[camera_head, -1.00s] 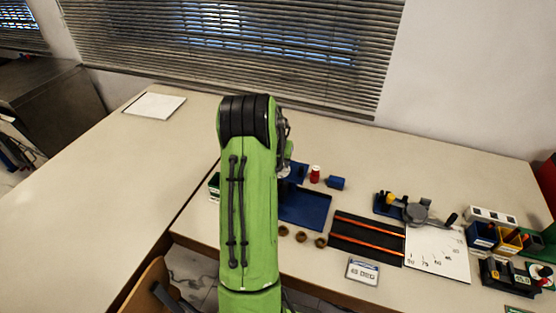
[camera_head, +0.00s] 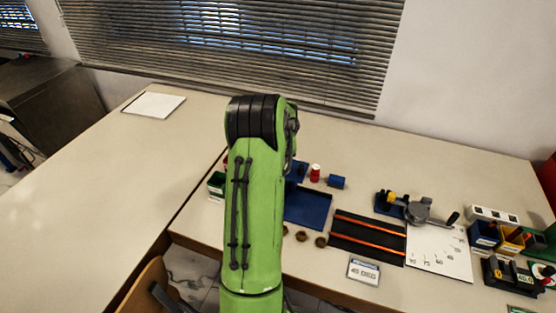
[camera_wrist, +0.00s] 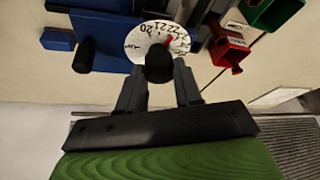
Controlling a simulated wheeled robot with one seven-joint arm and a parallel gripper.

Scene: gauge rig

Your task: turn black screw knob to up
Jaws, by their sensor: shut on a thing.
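In the wrist view a black knob (camera_wrist: 159,62), which I take for the black screw knob, stands in front of a round white dial (camera_wrist: 150,30). The dial has numbers around 20 to 24 and a red pointer mark near the knob. My gripper (camera_wrist: 159,70) has one finger on each side of this knob and is shut on it. The knob's far side and the lower dial are hidden. A second black knob (camera_wrist: 84,54) stands to the left on a blue body (camera_wrist: 110,30). In the head view my arm hides my gripper and the dial.
In the wrist view a red bin (camera_wrist: 229,50) and a green bin (camera_wrist: 275,12) are at the right. In the head view a blue tray (camera_head: 307,208), a black board with orange strips (camera_head: 366,238) and a grey gauge device (camera_head: 418,211) lie right of my arm. The left table is mostly clear.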

